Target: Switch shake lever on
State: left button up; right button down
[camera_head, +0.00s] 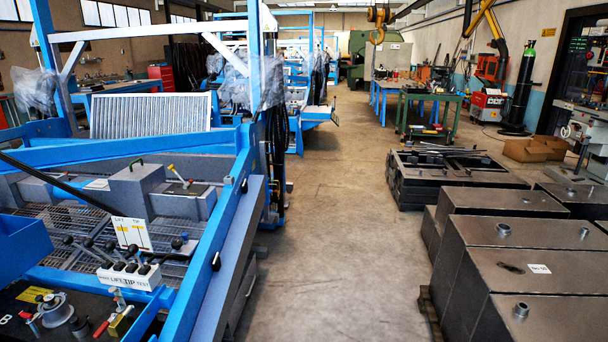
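A blue machine frame (195,245) fills the left side. On it stands a white lever block (130,277) with several black-knobbed levers (125,262), marked with words that look like LIFT, TIP and TEST. Behind it a white plate (131,234) reads LIFT and TIP. More black-knobbed levers (88,243) stand just left of that plate. Neither of my grippers is in view.
A red-handled valve (103,327) and a round metal fitting (56,310) sit at the bottom left. Dark steel tanks (530,260) fill the right side. The concrete floor (330,220) between machine and tanks is clear. A green workbench (430,105) stands farther back.

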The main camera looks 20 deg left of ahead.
aim_at(67, 239)
jog(key=i+u, duration=0.45)
jog(key=i+l+u, duration=0.15)
jog(key=i+u, duration=0.5)
jog(key=u, duration=0.2)
jog(key=i+u, duration=0.25)
jog(key=u, duration=0.2)
jog(key=i+l+u, duration=0.2)
jog(key=u, duration=0.2)
jog(key=i+l+u, duration=0.1)
jog(key=u, duration=0.3)
jog(key=i+l+u, duration=0.2)
jog(key=u, duration=0.2)
jog(key=i, duration=0.1)
